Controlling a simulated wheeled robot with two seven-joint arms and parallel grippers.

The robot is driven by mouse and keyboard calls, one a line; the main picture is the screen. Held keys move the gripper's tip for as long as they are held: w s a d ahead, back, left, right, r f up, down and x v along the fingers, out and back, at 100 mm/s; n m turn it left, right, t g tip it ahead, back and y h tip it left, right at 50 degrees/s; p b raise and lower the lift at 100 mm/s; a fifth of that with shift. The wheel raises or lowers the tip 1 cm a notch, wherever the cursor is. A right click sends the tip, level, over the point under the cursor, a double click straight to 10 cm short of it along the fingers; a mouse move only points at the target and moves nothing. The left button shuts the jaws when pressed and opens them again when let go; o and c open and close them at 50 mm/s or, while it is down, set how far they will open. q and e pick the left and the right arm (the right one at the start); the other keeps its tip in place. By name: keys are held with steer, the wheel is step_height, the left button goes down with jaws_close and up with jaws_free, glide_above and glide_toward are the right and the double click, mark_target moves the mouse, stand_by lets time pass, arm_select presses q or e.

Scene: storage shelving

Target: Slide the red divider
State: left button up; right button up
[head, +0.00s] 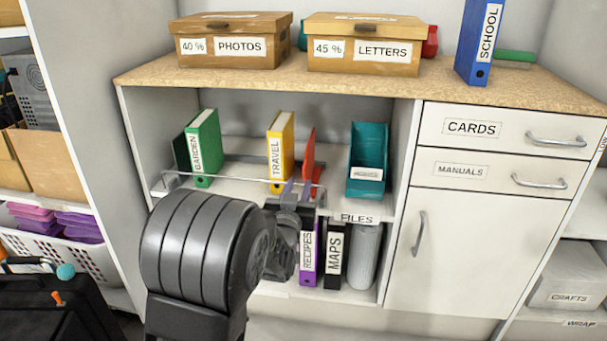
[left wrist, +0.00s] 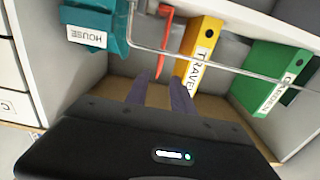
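The red divider (head: 308,156) stands upright on the upper open shelf, just right of the yellow TRAVEL binder (head: 281,150). In the left wrist view, which is turned over, the red divider (left wrist: 164,40) shows edge-on behind a thin metal rail (left wrist: 215,62). My left gripper (head: 297,190) is in front of the shelf, just below and before the divider. Its two fingers are apart with nothing seen between them, and in the left wrist view the gripper (left wrist: 160,92) points toward the shelf. My right gripper is not in view.
The rail runs along the shelf front. A green GARDEN binder (head: 205,148) stands left, and a teal holder (head: 367,155) stands right of the divider. Free shelf lies between the green and yellow binders and between divider and holder. RECIPES (head: 308,252) and MAPS (head: 334,255) binders stand below.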

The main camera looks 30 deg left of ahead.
mark_target(304, 172)
arm_select(q)
steer(key=shift+f, duration=0.1)
steer(key=b+x, duration=0.2)
steer(key=x, duration=0.4)
steer(key=shift+w+a+f+b, duration=0.1)
steer(key=shift+w+b, duration=0.1)
steer(key=shift+b, duration=0.1)
steer(key=shift+w+a, duration=0.2)
steer(key=shift+w, duration=0.45)
jaws_close()
stand_by(0.9)
